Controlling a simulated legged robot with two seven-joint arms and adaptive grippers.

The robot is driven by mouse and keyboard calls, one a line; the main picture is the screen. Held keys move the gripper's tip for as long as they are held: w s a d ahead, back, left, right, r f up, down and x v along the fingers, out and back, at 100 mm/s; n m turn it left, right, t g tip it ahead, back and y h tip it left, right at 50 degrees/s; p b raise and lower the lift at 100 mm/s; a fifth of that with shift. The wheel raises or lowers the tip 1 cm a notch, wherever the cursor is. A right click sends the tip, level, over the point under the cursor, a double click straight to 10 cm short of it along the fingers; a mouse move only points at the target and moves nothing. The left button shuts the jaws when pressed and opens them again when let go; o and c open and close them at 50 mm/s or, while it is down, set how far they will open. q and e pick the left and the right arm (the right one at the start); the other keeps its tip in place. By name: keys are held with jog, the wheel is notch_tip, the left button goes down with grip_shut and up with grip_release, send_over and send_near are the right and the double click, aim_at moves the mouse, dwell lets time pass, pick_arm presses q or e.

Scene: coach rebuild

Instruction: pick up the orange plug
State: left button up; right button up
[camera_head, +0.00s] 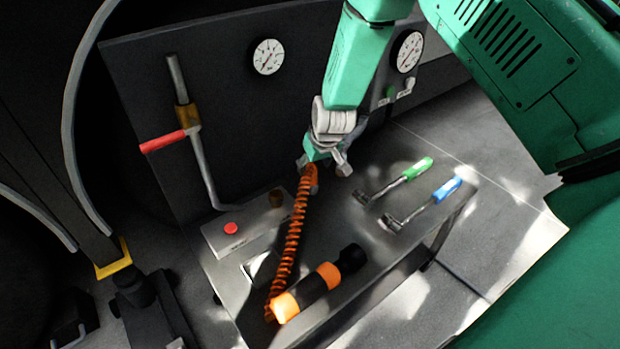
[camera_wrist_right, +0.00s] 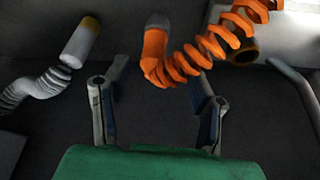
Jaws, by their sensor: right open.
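The orange plug (camera_head: 312,183) is at the upper end of an orange coiled cable (camera_head: 292,240) that rises from the grey table. My right gripper (camera_head: 327,168) is just above and beside the plug, pointing down. In the right wrist view the plug (camera_wrist_right: 155,50) shows ahead of the open jaws of my right gripper (camera_wrist_right: 158,88), roughly between the two fingers. The jaws are empty. I cannot tell whether a finger touches the plug. My left gripper is not in view.
A black and orange flashlight (camera_head: 328,278), a green-handled tool (camera_head: 405,177) and a blue-handled tool (camera_head: 425,205) lie on the table (camera_head: 350,225). A box with a red button (camera_head: 230,228) stands at its back left. Behind is a panel with a gauge (camera_head: 268,57) and a red-handled lever (camera_head: 163,141).

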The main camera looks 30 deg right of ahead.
aim_at(312, 175)
jog(key=x, duration=0.3)
jog(key=shift+d, duration=0.3)
jog(key=b+x, duration=0.3)
jog(key=x, duration=0.1)
jog(key=shift+w+f, duration=0.2)
jog(key=shift+f, duration=0.1)
jog(key=shift+d, duration=0.1)
grip_shut()
